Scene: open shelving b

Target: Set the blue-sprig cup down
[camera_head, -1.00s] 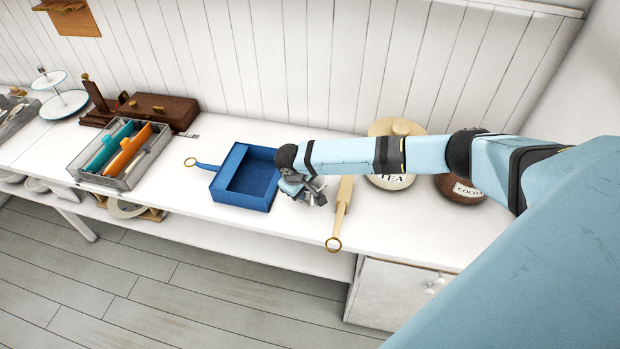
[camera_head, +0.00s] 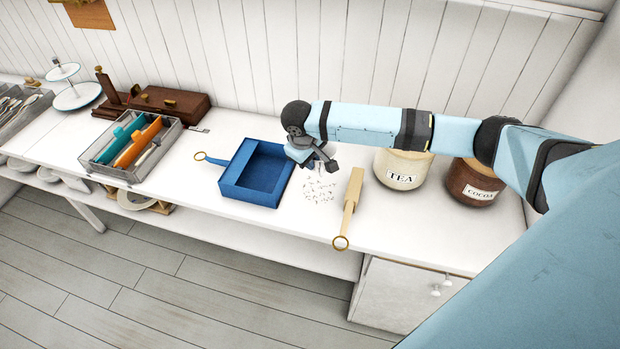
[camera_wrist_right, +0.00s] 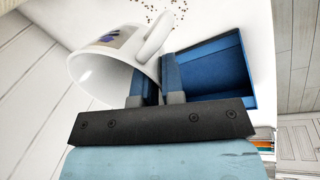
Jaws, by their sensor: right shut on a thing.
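My right gripper (camera_head: 322,164) is above the white counter, just right of the blue dustpan-like tray (camera_head: 228,190). In the head view the cup is mostly hidden behind the gripper. I cannot tell its exact tilt or its height over the counter. My left gripper is not in view.
Dark crumbs (camera_head: 320,191) lie scattered on the counter below the gripper. A wooden-handled brush (camera_head: 351,198) lies right of them. Tea (camera_head: 402,168) and cocoa (camera_head: 474,182) jars stand further right. A cutlery tray (camera_head: 128,168) and brown box (camera_head: 176,101) are left.

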